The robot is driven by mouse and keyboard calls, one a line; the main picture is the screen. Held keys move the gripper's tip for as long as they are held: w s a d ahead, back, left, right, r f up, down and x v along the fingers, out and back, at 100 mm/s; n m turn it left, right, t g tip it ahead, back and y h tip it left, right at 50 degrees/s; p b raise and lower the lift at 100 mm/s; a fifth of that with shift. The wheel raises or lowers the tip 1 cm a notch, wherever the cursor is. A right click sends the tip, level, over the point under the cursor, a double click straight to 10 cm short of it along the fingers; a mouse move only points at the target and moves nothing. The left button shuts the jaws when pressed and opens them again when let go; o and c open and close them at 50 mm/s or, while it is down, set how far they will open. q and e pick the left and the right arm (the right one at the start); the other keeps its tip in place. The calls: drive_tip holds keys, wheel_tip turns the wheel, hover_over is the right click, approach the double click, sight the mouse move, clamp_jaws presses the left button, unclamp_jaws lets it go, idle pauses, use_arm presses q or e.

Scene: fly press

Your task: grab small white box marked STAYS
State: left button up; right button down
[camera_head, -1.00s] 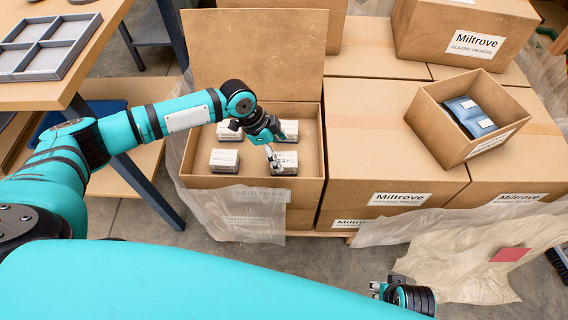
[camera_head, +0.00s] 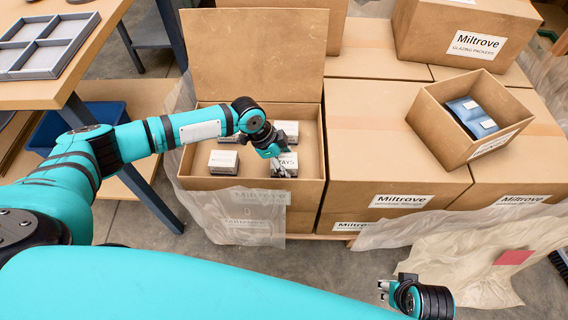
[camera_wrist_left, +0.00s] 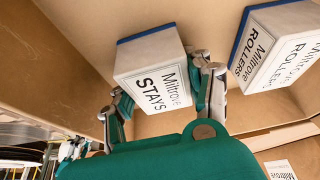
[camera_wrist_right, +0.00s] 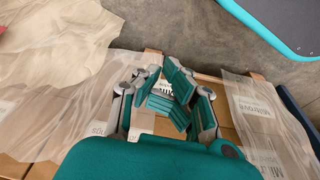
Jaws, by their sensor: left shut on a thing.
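The small white box marked STAYS (camera_head: 287,166) is in the front right of the open carton (camera_head: 188,185). In the left wrist view the STAYS box (camera_wrist_left: 155,75) has a blue edge and sits tilted between the two fingers. My left gripper (camera_head: 277,163) is shut on it, reaching down into the carton; it also shows in the left wrist view (camera_wrist_left: 165,100). I cannot tell whether the box is off the carton floor. My right gripper (camera_head: 384,290) is open and empty, low at the front, away from the carton.
Other small white boxes stand in the carton, one marked ROLLERS (camera_wrist_left: 275,48). The carton's raised flap (camera_head: 255,50) stands behind. Closed Miltrove cartons (camera_head: 385,150) and a small open box (camera_head: 440,125) are to the right. A workbench with a grey tray (camera_head: 45,45) is at left.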

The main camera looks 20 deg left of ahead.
use_arm(q)
drive_tip(key=c, duration=0.7)
drive_tip(key=shift+o, duration=0.2)
drive_tip(key=shift+r, duration=0.1)
